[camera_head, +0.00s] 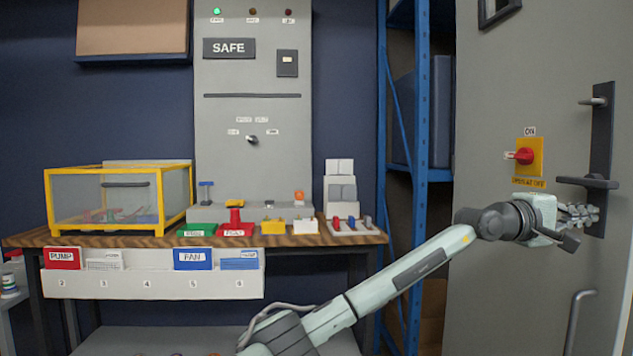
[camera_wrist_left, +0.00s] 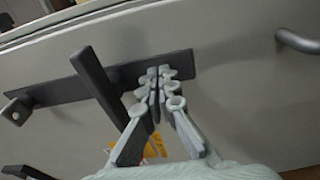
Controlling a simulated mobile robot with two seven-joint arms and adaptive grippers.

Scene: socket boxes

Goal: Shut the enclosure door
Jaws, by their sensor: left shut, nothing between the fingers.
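The enclosure door (camera_head: 545,80) is the large grey panel on the right of the head view; its face (camera_wrist_left: 240,60) also fills much of the wrist view. It carries a dark vertical plate (camera_head: 602,140) with a lever handle (camera_head: 587,181). A second grey bar handle (camera_head: 577,320) is lower down. My left gripper (camera_head: 592,214) is shut and empty, just below the lever, close to the plate. In the left wrist view its closed fingertips (camera_wrist_left: 160,74) lie over the plate (camera_wrist_left: 55,90), beside the dark lever (camera_wrist_left: 98,85). I cannot tell whether they touch. My right gripper is not in view.
A red rotary switch (camera_head: 524,155) on a yellow plate sits on the door left of the lever. A blue shelf rack (camera_head: 420,100) stands left of the door. A wooden workbench (camera_head: 290,239) with a yellow-framed clear box (camera_head: 120,195) is at the left.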

